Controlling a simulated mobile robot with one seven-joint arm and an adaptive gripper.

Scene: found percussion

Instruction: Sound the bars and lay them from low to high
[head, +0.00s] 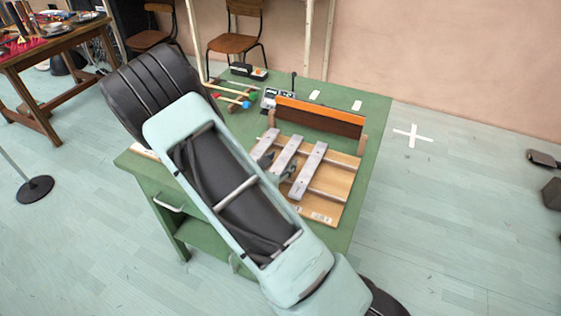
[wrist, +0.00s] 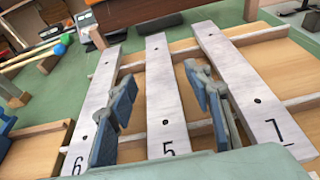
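Three grey metal bars lie side by side across the rails of a wooden frame (head: 340,190). In the wrist view the left bar (wrist: 97,95) is marked 6 and the middle bar (wrist: 160,80) is marked 5. The right bar (wrist: 232,70) has a mark that reads as 1 or 7. My gripper (wrist: 165,112) is open, with one blue-padded finger on each side of bar 5. Gaps show between the fingers and the bar; I cannot tell their height. In the head view my arm hides part of the frame and most of the gripper.
An orange-topped brown rack (head: 320,117) stands behind the bars. Mallets with blue and green heads (head: 246,104) and a small grey device (head: 270,98) lie at the back of the green table (head: 372,125). Chairs (head: 235,43) stand behind it.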

